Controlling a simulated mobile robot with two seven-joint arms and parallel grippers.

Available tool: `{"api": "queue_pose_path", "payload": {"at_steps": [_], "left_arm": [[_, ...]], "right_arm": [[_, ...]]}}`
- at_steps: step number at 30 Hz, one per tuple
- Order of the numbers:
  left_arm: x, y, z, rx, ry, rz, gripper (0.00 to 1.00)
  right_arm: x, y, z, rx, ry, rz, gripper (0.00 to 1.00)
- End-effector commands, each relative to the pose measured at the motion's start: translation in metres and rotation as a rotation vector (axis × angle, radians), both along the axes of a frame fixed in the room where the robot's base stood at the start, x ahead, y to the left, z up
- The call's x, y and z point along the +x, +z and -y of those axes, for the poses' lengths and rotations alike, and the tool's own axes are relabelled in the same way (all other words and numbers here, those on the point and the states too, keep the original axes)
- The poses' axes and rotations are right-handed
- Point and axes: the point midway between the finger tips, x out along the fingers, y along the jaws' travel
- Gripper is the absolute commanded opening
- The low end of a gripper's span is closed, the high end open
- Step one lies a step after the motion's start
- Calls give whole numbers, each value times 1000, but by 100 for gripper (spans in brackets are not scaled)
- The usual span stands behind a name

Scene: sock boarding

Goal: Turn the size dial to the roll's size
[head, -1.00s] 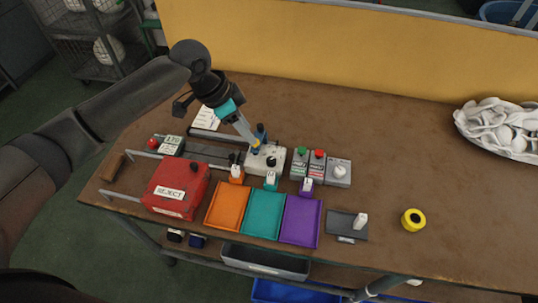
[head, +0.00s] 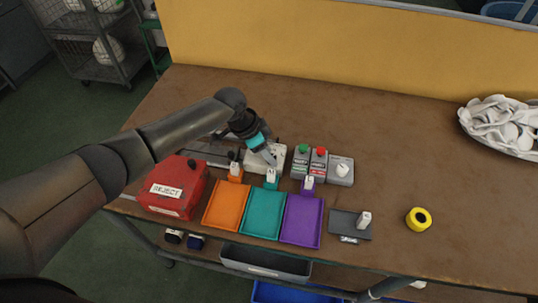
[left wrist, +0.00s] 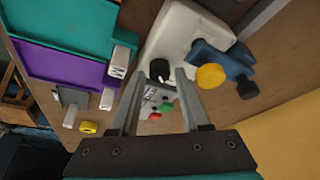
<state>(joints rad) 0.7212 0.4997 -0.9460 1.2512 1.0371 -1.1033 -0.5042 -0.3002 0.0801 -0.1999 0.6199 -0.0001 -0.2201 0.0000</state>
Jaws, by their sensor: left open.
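The white dial box (head: 279,154) stands behind the trays, and it also shows in the left wrist view (left wrist: 184,30). The black size dial (left wrist: 160,68) with a pale pointer mark is on this box. My left gripper (head: 268,159) reaches down over the box from the left. In the left wrist view its open fingers (left wrist: 160,80) show one on either side of the dial. I cannot tell whether they touch it. A small white upright piece (head: 364,219) stands on a dark grey pad (head: 346,229); its size marking is not readable. My right gripper is not in view.
Orange (head: 226,207), teal (head: 263,214) and purple (head: 302,221) trays lie in front, with white tags behind them. A red REJECT bin (head: 174,187) is left. Button boxes (head: 310,163) and a grey knob box (head: 341,171) stand right. Yellow tape (head: 418,219) lies farther right.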

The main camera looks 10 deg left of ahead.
Motion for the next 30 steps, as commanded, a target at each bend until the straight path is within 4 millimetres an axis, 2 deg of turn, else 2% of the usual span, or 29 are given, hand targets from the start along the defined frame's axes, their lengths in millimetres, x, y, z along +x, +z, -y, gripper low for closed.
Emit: {"api": "queue_pose_path", "payload": {"at_steps": [12, 24, 30], "left_arm": [[2, -6, 3, -1, -1, 1, 46], [1, -6, 2, 0, 0, 0, 2], [1, -6, 2, 0, 0, 0, 0]], "right_arm": [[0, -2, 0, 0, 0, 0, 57], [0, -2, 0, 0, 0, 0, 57], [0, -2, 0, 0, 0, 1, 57]]}}
